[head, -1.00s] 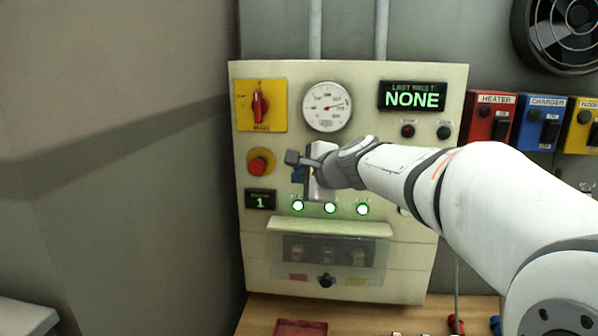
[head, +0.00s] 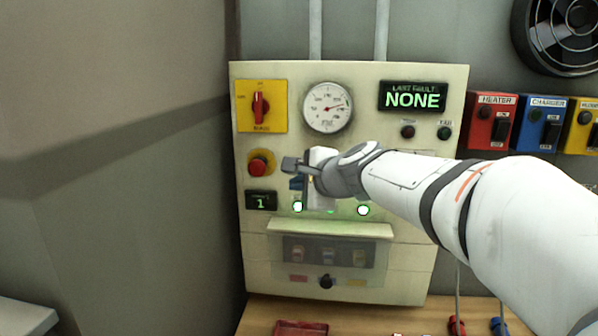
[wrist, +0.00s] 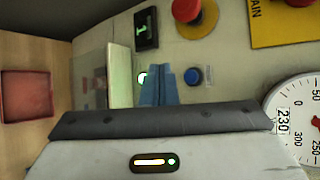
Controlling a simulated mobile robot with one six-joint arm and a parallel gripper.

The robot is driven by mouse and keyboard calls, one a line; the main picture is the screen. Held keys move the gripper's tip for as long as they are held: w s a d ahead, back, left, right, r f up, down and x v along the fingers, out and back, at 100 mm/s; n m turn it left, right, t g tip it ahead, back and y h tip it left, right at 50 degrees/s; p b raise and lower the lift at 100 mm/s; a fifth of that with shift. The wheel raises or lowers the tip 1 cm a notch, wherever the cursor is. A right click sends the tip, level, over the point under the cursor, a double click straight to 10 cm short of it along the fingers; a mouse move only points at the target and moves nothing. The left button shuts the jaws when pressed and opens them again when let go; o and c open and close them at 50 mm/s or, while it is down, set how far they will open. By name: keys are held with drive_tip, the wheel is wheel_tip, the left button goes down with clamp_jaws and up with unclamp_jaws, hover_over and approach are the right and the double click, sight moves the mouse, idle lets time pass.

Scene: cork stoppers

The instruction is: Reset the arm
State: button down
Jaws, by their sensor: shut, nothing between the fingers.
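My gripper (head: 296,183) is in front of the cream control panel (head: 400,270), left of its middle, with its blue fingers side by side and shut on nothing. In the wrist view the shut fingers (wrist: 159,84) point toward the panel, beside a blue push button (wrist: 193,76) and partly in front of a lit green lamp (wrist: 142,78). I cannot tell if they touch the panel. My arm reaches in from the right. The gripper hides most of the middle green lamp in the head view.
The panel carries a red mushroom button (head: 258,166), a yellow-backed rotary switch (head: 260,107), a gauge (head: 327,107) and a display reading NONE (head: 412,97). A clear cover (head: 380,262) is below. A red tray (head: 300,328) lies on the wooden bench. Switch boxes (head: 492,122) hang at right.

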drive_tip(key=s+d+f+n+g+h, duration=0.2)
drive_tip(key=s+d+f+n, duration=0.3)
drive_tip(key=s+f, duration=0.2)
drive_tip(key=s+d+f+n+g+h, duration=0.2)
drive_tip(key=s+d+f+n, duration=0.3)
drive_tip(key=s, duration=0.6)
drive_tip(key=s+d+f+n+g+h, duration=0.2)
drive_tip(key=s+d+f+n+g, duration=0.1)
drive_tip(key=s+f, duration=0.6)
drive_tip(key=shift+d+n+g+h, duration=0.4)
drive_tip(key=shift+d+n, duration=0.5)
drive_tip(key=shift+n, duration=0.2)
